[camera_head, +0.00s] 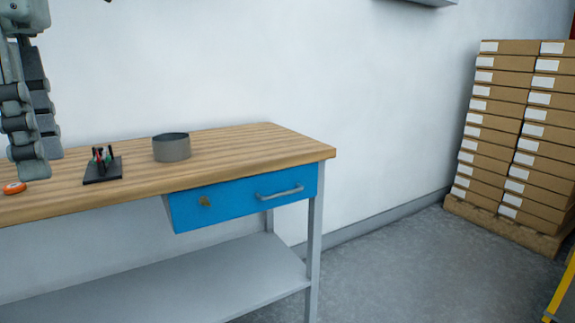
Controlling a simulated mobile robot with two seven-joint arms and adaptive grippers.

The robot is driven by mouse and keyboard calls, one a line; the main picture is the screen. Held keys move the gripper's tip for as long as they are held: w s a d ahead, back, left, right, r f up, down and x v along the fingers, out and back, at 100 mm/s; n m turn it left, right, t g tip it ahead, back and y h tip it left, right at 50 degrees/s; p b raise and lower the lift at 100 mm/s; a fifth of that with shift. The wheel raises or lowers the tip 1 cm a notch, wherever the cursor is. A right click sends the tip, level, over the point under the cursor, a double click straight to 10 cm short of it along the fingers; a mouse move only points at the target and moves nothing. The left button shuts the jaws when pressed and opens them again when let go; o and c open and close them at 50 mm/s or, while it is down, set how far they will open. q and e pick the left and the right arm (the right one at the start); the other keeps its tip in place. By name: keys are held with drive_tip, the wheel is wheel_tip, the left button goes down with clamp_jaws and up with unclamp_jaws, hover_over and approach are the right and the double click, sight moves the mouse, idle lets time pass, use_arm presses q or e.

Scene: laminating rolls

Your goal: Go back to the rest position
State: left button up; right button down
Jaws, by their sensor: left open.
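My left gripper (32,172) hangs fingers down at the left edge of the head view, above the left part of the wooden workbench (235,145). It is open, and nothing shows between its fingers. An orange object (14,188) lies on the bench near the gripper's fingertips; I cannot tell from this angle how far apart they are. My right gripper is out of view.
A grey round container (172,148) and a black holder with small tools (103,168) stand on the bench. A blue drawer (240,198) hangs below, shut or nearly so. Stacked cartons (520,130) stand on a pallet (500,228) at right. Floor between is clear.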

use_arm(q)
drive_tip(key=w+a+f+n+t+h, duration=0.2)
drive_tip(key=w+f+n+t+h, duration=0.1)
drive_tip(key=w+n+t+h, duration=0.4)
drive_tip(key=w+a+f+n+t+h, duration=0.1)
drive_tip(key=w+f+n+t+h, duration=0.15)
drive_tip(key=w+h, duration=0.55)
drive_tip(key=w+a+f+n+t+y, duration=0.5)
drive_tip(key=w+a+f+n+t, duration=0.15)
drive_tip(key=a+n, duration=0.35)
drive_tip(key=s+a+f+n+t+y, duration=0.1)
drive_tip(key=a+f+n+y, duration=0.35)
drive_tip(key=f+n, duration=0.35)
drive_tip(key=a+f+n+y, duration=0.3)
drive_tip(key=f+n+y, duration=0.25)
drive_tip(key=f, duration=0.35)
drive_tip(key=s+d+f+n+g+y, duration=0.1)
drive_tip(key=s+f+n+g+y, duration=0.25)
drive_tip(key=f, duration=0.75)
drive_tip(key=s+d+f+n+g+y, duration=0.1)
drive_tip(key=s+d+f+n+g, duration=0.15)
drive_tip(key=s+f+n, duration=0.65)
drive_tip(key=s+d+f+g+h, duration=0.3)
drive_tip(key=s+d+f+g, duration=0.4)
drive_tip(key=s+d+f, duration=0.7)
wheel_tip(320, 180, down, 2)
drive_tip(key=shift+s+d+f+n+g, duration=0.15)
drive_tip(key=shift+n+g, duration=0.2)
drive_tip(key=shift+g, duration=0.05)
